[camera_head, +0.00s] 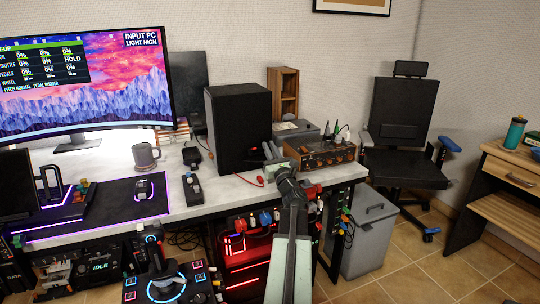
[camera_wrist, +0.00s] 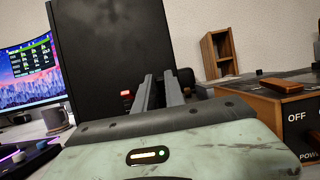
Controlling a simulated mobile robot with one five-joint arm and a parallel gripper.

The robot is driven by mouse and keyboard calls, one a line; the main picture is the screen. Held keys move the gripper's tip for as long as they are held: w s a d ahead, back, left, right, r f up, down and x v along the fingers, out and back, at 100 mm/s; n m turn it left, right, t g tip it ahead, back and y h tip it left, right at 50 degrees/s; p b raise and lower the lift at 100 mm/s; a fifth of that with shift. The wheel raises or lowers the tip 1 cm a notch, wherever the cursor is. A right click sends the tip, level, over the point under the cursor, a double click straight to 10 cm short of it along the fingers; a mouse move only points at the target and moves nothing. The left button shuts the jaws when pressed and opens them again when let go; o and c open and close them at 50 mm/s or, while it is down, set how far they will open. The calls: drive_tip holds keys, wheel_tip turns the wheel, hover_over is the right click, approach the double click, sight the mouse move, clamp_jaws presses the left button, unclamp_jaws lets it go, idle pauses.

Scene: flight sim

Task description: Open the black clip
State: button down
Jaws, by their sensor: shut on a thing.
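My gripper (camera_head: 272,150) is over the right part of the white desk, in front of the black speaker and left of the brown control box. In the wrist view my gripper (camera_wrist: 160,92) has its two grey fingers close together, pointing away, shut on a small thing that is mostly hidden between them. I cannot make out whether this is the black clip; no black clip shows clearly in either view. A dark shape (camera_wrist: 186,78) shows just right of the fingers; I cannot tell what it is.
The black speaker (camera_head: 238,125) stands close behind my gripper. The brown control box (camera_head: 320,153) with knobs is at the right. A small black switch unit (camera_head: 193,188), a grey mug (camera_head: 146,156) and a monitor (camera_head: 80,85) are at the left. A red cable lies near the speaker.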

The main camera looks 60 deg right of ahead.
drive_tip(key=c, duration=1.4)
unclamp_jaws()
drive_tip(key=shift+a, duration=0.1)
drive_tip(key=b+v, duration=0.2)
drive_tip(key=v, duration=0.5)
drive_tip(key=shift+f+b, duration=0.1)
drive_tip(key=shift+b, duration=0.3)
drive_tip(key=shift+s+a, duration=0.2)
drive_tip(key=shift+s, duration=0.1)
